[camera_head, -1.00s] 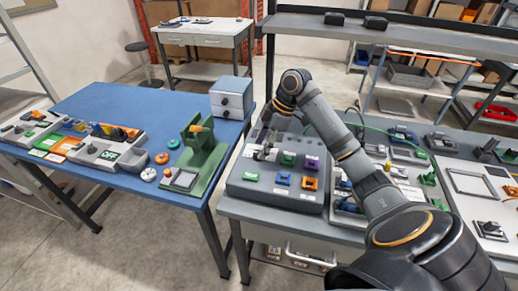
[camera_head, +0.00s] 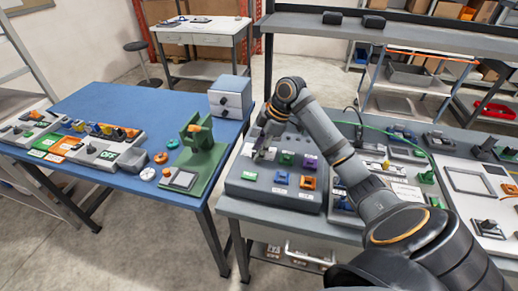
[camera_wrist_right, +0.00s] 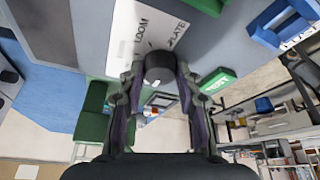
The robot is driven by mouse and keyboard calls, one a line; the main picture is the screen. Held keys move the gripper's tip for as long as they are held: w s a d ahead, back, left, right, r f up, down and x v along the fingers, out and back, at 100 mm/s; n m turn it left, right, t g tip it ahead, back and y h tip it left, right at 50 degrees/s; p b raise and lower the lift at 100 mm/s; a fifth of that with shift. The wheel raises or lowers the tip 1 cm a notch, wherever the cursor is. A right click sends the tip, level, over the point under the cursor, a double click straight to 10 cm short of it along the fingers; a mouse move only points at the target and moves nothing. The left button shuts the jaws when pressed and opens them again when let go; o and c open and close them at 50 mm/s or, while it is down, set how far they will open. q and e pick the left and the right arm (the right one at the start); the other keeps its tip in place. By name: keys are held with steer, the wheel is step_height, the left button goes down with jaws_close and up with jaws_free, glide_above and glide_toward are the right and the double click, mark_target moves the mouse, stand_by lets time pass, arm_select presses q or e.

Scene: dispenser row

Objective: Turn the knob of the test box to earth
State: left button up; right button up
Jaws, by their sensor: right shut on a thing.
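The test box (camera_head: 250,189) is the grey sloped box at the left end of the right-hand bench. Its dark round knob (camera_wrist_right: 158,66) shows in the right wrist view, on a light panel (camera_wrist_right: 127,45) printed "LOOM" and "PLATE". No "earth" label can be read, and the knob's pointer direction is not clear. My right gripper (camera_wrist_right: 158,78) is shut on the knob, one finger on each side. In the head view my right gripper (camera_head: 262,150) is down at the box's back left and hides the knob. My left gripper is not in view.
Green, purple, blue and orange (camera_head: 308,182) parts sit on the box's top near the gripper. A blue table (camera_head: 120,181) with a green stand (camera_head: 203,163) is to the left, across a gap. Trays and fixtures crowd the bench to the right.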

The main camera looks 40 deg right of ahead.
steer(key=shift+r+p, duration=0.15)
steer(key=shift+p, duration=0.25)
steer(key=m+h+p, duration=0.1)
steer(key=m+p, duration=0.3)
steer(key=p, duration=0.2)
steer(key=m+t+h+p, duration=0.1)
steer(key=m+h+p, duration=0.1)
steer(key=m+p, duration=0.3)
steer(key=m+t+h+p, duration=0.1)
steer(key=m+p, duration=0.4)
steer(key=p, duration=0.2)
steer(key=shift+s+a+r+p, duration=0.15)
steer(key=shift+a+r+p, duration=0.15)
steer(key=shift+a, duration=0.1)
steer(key=shift+f+m+h+p, duration=0.2)
steer(key=shift+m+h+p, duration=0.5)
steer(key=shift+m+p, duration=0.3)
steer(key=shift+f+m+h+p, duration=0.15)
steer(key=shift+m+h+p, duration=0.25)
steer(key=shift+m, duration=0.5)
steer(key=o, duration=1.2)
steer(key=shift+c, duration=0.2)
steer(key=v, duration=1.2)
